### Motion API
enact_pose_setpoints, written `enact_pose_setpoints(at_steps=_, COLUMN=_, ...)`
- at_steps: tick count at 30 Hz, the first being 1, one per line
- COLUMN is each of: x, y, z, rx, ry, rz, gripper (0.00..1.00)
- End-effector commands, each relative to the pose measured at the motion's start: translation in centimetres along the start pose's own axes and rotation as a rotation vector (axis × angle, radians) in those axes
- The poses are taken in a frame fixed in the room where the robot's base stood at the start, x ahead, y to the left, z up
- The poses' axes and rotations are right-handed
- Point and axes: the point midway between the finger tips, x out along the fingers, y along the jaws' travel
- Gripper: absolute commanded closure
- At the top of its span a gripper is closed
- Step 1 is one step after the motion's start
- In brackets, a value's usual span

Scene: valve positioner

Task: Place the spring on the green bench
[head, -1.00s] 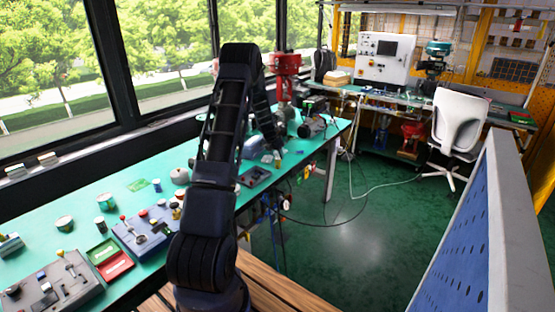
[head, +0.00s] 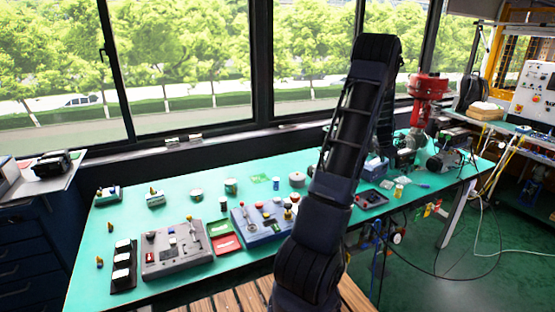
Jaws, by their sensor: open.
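The green bench (head: 130,222) runs along the windows from the lower left to the right, with many small parts on it. I cannot make out a spring among them at this size. My arm rises in front of the bench right of centre and bends at the top. Its far section is mostly hidden behind the nearer links, and I cannot make out my gripper. My arm also hides part of the bench top behind it.
A grey control box (head: 175,252) and a blue-grey box (head: 262,222) stand on the bench, with green and red trays between them. A red machine (head: 428,90) stands at the right. Bare bench top shows at the left and along the front. Cables hang at right.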

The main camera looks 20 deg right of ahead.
Motion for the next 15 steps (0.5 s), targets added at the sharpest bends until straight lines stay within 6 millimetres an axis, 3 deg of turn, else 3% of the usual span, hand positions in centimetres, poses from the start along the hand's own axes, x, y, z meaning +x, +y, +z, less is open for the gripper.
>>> enact_pose_setpoints(at_steps=1, x=-2.7, y=1.4, z=-1.4, rx=0.032, ry=-0.004, rz=0.015, gripper=0.47)
enact_pose_setpoints(at_steps=6, x=-10.3, y=4.4, z=-6.4, rx=0.184, ry=0.007, rz=0.051, gripper=0.47)
enact_pose_setpoints(at_steps=15, x=-22.5, y=6.4, z=-16.2, rx=0.446, ry=0.056, rz=0.111, gripper=0.47)
